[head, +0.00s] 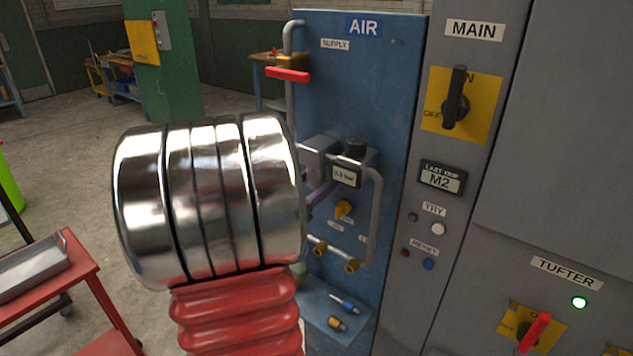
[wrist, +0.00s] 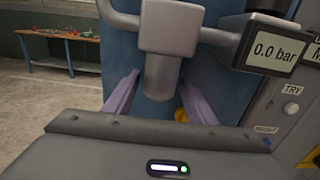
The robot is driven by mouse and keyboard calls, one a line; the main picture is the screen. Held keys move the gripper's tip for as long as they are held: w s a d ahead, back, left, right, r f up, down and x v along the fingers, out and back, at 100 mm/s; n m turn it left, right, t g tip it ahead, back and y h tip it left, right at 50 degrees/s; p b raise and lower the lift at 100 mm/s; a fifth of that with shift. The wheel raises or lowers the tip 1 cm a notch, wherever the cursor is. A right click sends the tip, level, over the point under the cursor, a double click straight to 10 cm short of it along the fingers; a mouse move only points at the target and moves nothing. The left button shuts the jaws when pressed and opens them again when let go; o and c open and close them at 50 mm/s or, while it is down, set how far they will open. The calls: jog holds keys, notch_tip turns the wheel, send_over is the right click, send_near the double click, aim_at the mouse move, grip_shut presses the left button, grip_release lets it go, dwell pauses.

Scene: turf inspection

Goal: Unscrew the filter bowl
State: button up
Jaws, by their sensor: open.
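The filter bowl (wrist: 159,78) is a grey rounded cylinder hanging under a square grey filter head (wrist: 172,26) in the wrist view. My gripper (wrist: 161,92) is open, with one pale purple finger on each side of the bowl and a visible gap to each. Only a bit of purple finger (head: 320,194) shows there. The display beside the filter reads 0.0 bar (wrist: 275,50).
A red-handled supply valve (head: 288,74) sits on the pipe above. A yellow knob (head: 344,209) and brass fittings (head: 351,265) are close below the filter. A blue shelf (head: 318,292) holds small parts. A red cart (head: 75,262) with a metal tray stands at left.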

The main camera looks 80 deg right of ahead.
aim_at(315, 174)
jog(key=shift+s+r+n+t+h, duration=0.1)
jog(key=shift+n+t+h, duration=0.3)
jog(key=shift+n+t, duration=1.1)
jog(key=shift+t, duration=0.7)
jog(key=shift+n+t+h, duration=0.3)
jog(key=shift+n+t, duration=0.8)
jog(key=shift+t, duration=0.7)
jog(key=shift+r, duration=1.55)
jog(key=shift+c, duration=0.4)
jog(key=shift+f, duration=0.2)
jog(key=c, duration=1.1)
jog(key=shift+m+g, duration=0.3)
jog(key=shift+g, duration=0.2)
jog(key=shift+c, duration=0.2)
